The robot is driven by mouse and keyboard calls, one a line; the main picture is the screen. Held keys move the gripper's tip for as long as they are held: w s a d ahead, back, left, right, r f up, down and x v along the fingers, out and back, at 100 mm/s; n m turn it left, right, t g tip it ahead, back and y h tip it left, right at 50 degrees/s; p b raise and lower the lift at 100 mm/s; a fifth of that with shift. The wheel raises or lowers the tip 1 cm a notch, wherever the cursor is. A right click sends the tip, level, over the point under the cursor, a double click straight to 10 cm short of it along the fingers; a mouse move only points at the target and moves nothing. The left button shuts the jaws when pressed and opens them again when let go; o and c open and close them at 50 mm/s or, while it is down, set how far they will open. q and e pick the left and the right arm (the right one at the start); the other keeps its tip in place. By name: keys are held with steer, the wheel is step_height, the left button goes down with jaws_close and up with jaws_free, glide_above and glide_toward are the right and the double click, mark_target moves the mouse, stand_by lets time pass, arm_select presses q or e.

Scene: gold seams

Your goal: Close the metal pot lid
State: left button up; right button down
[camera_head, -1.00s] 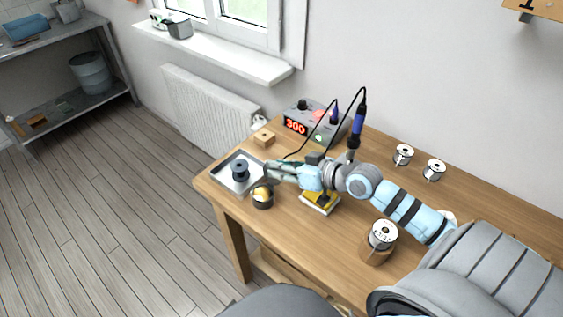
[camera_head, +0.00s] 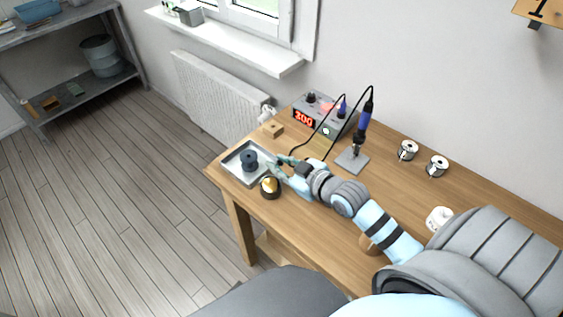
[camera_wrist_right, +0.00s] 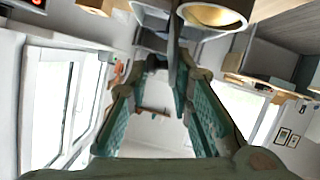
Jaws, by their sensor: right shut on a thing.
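The small dark metal pot (camera_head: 270,188) with a gold inside stands on the table, just in front of the tray. In the right wrist view its gold mouth (camera_wrist_right: 212,14) shows uncovered at the top. My right gripper (camera_head: 277,164) is right beside and behind the pot. It is shut on a thin grey piece (camera_wrist_right: 174,42), seen nearly edge-on at the pot's rim, which looks like the lid. Most of the lid is hidden by the fingers. My left gripper is not in view.
A metal tray (camera_head: 232,166) with a dark spool (camera_head: 249,160) lies at the table's left end. Behind are a wooden block (camera_head: 272,129), the soldering station (camera_head: 318,116) and the iron (camera_head: 361,135) on its stand. Two solder reels (camera_head: 408,150) (camera_head: 437,166) stand at the right.

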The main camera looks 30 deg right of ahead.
steer(key=c, duration=1.7)
jaws_free()
steer(key=shift+o, duration=0.9)
steer(key=shift+d, duration=0.15)
steer(key=shift+s+r, duration=0.1)
steer(key=shift+s, duration=0.15)
steer(key=v, duration=1.1)
steer(key=shift+s, duration=0.25)
steer(key=shift+d, duration=0.1)
